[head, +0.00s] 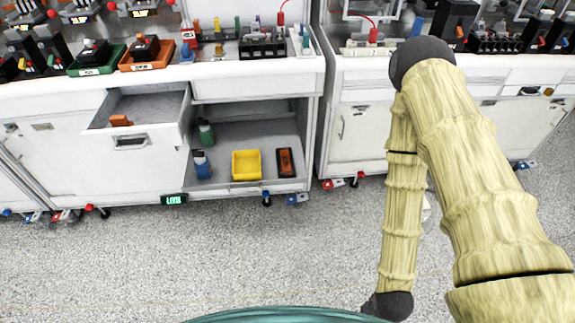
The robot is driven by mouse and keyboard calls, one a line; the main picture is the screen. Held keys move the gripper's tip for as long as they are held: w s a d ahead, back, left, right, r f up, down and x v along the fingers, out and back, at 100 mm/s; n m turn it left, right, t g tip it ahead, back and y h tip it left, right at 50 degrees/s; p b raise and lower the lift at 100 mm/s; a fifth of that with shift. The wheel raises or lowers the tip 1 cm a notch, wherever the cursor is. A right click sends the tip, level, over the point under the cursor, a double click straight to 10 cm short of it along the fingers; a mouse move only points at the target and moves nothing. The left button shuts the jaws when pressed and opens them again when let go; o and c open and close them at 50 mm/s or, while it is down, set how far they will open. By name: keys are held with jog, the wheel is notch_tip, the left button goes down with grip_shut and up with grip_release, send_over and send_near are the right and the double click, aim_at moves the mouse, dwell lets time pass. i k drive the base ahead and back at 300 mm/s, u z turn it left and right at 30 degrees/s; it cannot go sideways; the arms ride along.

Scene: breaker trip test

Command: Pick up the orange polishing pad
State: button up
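A small orange block (120,120), which looks like the orange polishing pad, lies in the open drawer (137,140) of the white bench at the left. It sits near the drawer's left front corner, and the drawer front hides its lower part. A dark orange-and-black item (285,162) lies on the open shelf below the bench; its kind is unclear. My arm, in a pale yellow cover, fills the right side and bends down towards the bottom edge. My gripper does not show, so its fingers and hold cannot be seen.
The open shelf (225,184) also holds a yellow bin (246,165), a blue bottle (202,164) and a green bottle (206,132). The open drawer juts out over the floor. Breaker gear crowds the bench tops. The speckled floor (130,260) in front is clear.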

aim_at(117, 121)
jog(key=z, duration=1.35)
jog(key=i, duration=1.8)
jog(key=u, duration=3.9)
